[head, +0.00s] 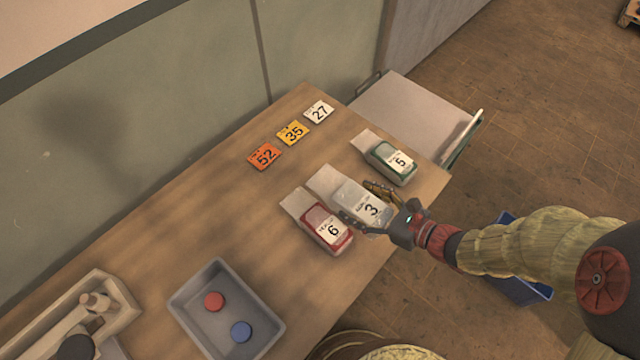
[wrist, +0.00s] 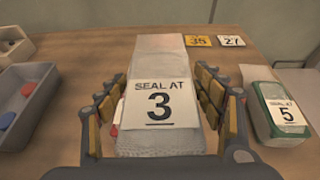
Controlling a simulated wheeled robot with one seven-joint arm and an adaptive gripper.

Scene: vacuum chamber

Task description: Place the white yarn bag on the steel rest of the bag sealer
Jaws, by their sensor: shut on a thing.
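The white yarn bag (head: 349,188) lies between the other two bags on the wooden table, with a label reading "SEAL AT 3" and a flat pale flap pointing away from me. My gripper (head: 362,203) is shut on its sides. In the wrist view the bag (wrist: 158,142) fills the space between the padded fingers (wrist: 161,88). I cannot tell whether it is clear of the table. A beige open housing (head: 118,284) with a knobbed part stands at the lower left; it may be the bag sealer. Its steel rest is not clearly visible.
A red bag (head: 312,215) labelled 6 sits close to the left, a green bag (head: 381,154) labelled 5 to the right. A grey tray (head: 191,318) holds red and blue discs. Orange, yellow and white number cards (head: 293,133) lie behind.

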